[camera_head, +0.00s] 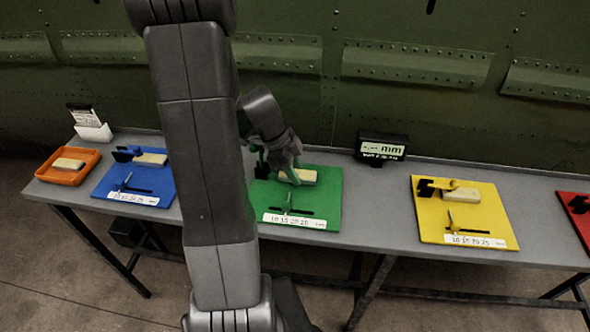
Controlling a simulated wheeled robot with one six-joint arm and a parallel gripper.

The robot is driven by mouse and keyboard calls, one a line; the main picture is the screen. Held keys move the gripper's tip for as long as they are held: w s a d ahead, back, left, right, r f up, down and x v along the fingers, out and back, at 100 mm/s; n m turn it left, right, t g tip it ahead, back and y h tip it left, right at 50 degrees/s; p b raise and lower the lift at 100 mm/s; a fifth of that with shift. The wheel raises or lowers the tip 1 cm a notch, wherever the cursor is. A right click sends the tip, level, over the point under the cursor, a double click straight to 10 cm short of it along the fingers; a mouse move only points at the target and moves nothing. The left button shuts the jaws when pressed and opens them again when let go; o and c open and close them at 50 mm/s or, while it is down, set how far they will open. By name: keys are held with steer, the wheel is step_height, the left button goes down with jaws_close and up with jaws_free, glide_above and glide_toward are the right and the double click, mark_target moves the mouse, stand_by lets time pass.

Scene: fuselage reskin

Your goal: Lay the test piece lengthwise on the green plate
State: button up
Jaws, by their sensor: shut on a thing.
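The green plate (328,203) lies on the bench just right of my arm, with a white scale strip along its front edge. A beige block, the test piece (308,176), is at the back part of this plate, its long side running roughly left to right. My gripper (288,177) is over its left part, pointing down, and is shut on it. The gripper and a dark fixture hide the block's left end. I cannot tell whether the block touches the plate.
A blue plate (108,188) and a yellow plate (423,221) each carry a beige block and fixtures. An orange tray (46,171) holds another block. A red plate (580,222) is at the right edge. Bare bench separates the plates.

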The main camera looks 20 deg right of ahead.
steer(key=shift+f+b, duration=0.2)
steer(key=shift+b, duration=0.1)
steer(key=o, duration=1)
steer(key=shift+r, duration=0.1)
steer(key=shift+r+p, duration=0.2)
steer(key=shift+p, duration=0.2)
steer(key=v, duration=1.2)
steer(key=shift+w, duration=0.1)
steer(key=shift+f, duration=0.1)
